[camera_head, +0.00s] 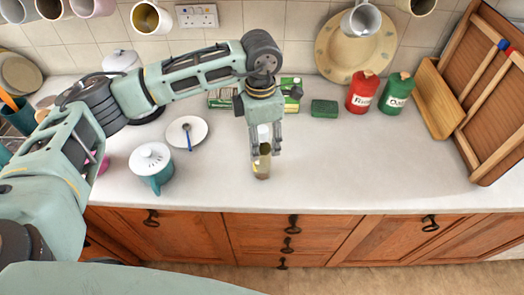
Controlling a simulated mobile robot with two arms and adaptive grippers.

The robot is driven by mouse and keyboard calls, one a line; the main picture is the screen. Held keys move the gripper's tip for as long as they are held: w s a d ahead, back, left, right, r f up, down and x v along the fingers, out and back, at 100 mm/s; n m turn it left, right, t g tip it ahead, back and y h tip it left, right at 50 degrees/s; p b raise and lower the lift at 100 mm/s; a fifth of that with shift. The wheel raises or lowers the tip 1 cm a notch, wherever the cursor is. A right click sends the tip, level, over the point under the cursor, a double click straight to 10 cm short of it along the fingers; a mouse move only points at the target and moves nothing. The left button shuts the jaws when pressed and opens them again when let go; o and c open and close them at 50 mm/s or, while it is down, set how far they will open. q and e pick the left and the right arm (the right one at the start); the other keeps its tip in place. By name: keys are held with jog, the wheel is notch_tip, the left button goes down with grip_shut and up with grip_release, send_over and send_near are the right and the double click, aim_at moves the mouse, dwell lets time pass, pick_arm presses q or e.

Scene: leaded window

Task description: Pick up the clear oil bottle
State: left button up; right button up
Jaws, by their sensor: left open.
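A small clear bottle with yellowish contents (262,168) stands upright on the white counter (345,165), near its front edge. My left gripper (266,152) points straight down over the bottle from above. Its fingers are open, one on each side of the bottle's upper part. I cannot tell whether either finger touches the bottle. The gripper partly hides the bottle's top. My right gripper is not in view.
Green boxes (222,98) lie behind the gripper. A green sponge (325,109), red canister (362,92) and green canister (396,92) stand back right. The right front counter is clear.

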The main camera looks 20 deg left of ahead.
pick_arm(q)
notch_tip(320, 180, down, 2)
jog(key=shift+w+d+f+p, duration=0.1)
jog(key=shift+w+p, duration=0.05)
jog(key=shift+p, duration=0.2)
jog(key=shift+f, duration=0.3)
jog(key=c, duration=1.4)
jog(key=shift+o, duration=0.2)
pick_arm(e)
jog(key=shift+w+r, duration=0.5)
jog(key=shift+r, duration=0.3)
pick_arm(q)
jog(key=shift+r, duration=0.1)
